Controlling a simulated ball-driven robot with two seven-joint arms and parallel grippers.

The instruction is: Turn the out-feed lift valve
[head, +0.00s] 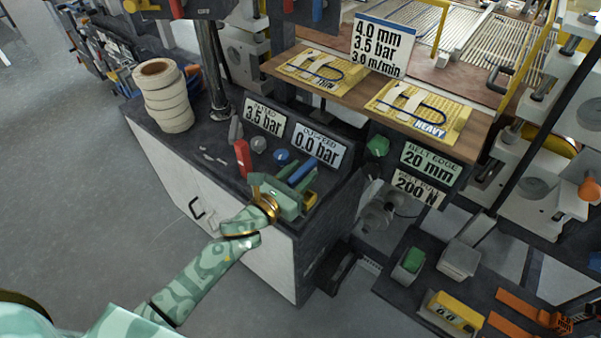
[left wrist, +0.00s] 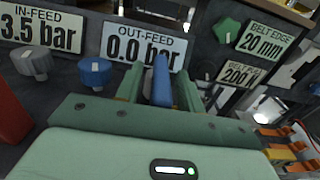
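The blue lever (head: 302,171) stands on the dark console beside the out-feed display (head: 318,147), which reads 0.0 bar. My left gripper (head: 293,176) is over the console's right part, with its fingers on either side of the lever. In the left wrist view the blue lever (left wrist: 161,82) stands upright between the two green fingers (left wrist: 158,88), with narrow gaps showing. The fingers look open around it; contact is hard to tell, and the lever's base is hidden behind the gripper. My right gripper is not in view.
A red lever (head: 242,158), a grey knob (head: 259,144) and a blue knob (head: 281,156) stand left of the gripper. The in-feed display (head: 264,117) reads 3.5 bar. A green knob (head: 377,147) is to the right. White rolls (head: 164,95) are stacked at the console's back left.

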